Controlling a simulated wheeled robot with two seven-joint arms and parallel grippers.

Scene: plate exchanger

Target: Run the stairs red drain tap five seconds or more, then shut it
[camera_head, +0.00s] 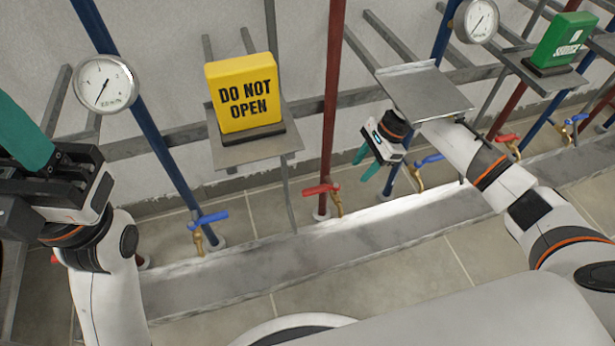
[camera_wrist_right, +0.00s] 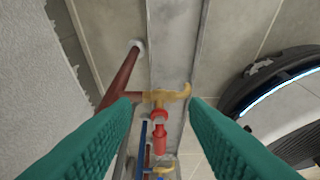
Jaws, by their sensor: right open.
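A red-handled brass tap (camera_head: 322,189) sits low on a red pipe (camera_head: 333,90), above the drain channel, in the middle of the head view. The same kind of tap shows in the right wrist view, with a brass body and a red handle (camera_wrist_right: 159,143). I see no water stream from it. My right gripper (camera_head: 374,177) is open and empty, to the right of this tap and a little above it. In the right wrist view the tap lies between and beyond the two teal fingers (camera_wrist_right: 162,105). My left gripper (camera_head: 38,140) is at the far left; its finger opening is unclear.
A yellow DO NOT OPEN sign (camera_head: 244,92) stands on a shelf. Blue taps (camera_head: 208,219) flank the red one. Another red tap (camera_head: 507,138) is farther right. A metal plate (camera_head: 424,92) overhangs my right gripper. A green sign (camera_head: 563,42) and gauges (camera_head: 105,83) are nearby.

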